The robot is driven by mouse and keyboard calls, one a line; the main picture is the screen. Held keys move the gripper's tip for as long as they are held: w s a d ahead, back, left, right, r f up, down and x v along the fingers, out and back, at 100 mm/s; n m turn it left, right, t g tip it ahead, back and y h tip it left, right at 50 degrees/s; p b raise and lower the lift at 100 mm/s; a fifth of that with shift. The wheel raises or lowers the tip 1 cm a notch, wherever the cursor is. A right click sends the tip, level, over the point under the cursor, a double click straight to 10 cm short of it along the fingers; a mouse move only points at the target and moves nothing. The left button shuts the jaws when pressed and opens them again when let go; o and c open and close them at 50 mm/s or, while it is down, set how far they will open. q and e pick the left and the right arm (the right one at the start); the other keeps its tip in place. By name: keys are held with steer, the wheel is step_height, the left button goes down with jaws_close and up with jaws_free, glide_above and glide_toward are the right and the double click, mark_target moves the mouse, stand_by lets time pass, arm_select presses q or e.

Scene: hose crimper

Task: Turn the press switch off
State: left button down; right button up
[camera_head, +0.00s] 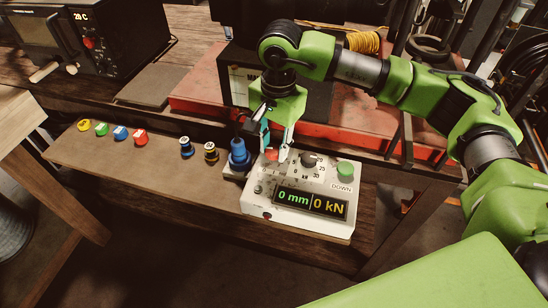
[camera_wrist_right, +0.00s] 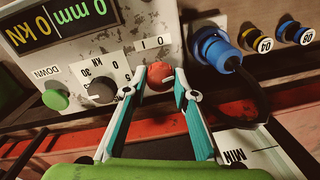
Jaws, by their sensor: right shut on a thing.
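The press control box (camera_head: 262,208) is off-white and worn, and it stands on the wooden bench. Its display (camera_head: 312,202) reads 0 mm and 0 kN. The red round switch (camera_wrist_right: 158,78) sits at the panel's edge beside a label (camera_wrist_right: 150,44) marked 0 and I. My right gripper (camera_wrist_right: 160,86) has its fingers on either side of the red switch and is shut on it. In the head view, my right gripper (camera_head: 276,150) reaches down onto the box and partly hides the switch. Which mark the switch points to is unclear. My left gripper is not in view.
A black knob (camera_wrist_right: 102,90) and a green DOWN button (camera_wrist_right: 55,97) sit beside the switch. A blue plug (camera_head: 239,155) stands close left of the box. Several small coloured caps line the bench (camera_head: 110,165) farther left. A red base (camera_head: 205,95) lies behind.

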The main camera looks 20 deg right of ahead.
mark_target(277, 148)
steer(key=n+b, duration=0.3)
steer(key=shift+w+f+n+b, duration=0.1)
steer(key=shift+f+n+b, duration=0.05)
steer(key=shift+n+b, duration=0.2)
steer(key=shift+r+n+b, duration=0.2)
steer(key=shift+n+b, duration=1.15)
steer(key=shift+n, duration=0.3)
steer(key=o, duration=1.1)
steer(key=shift+c, duration=0.2)
steer(key=r, duration=1.2)
steer(key=shift+d, duration=0.3)
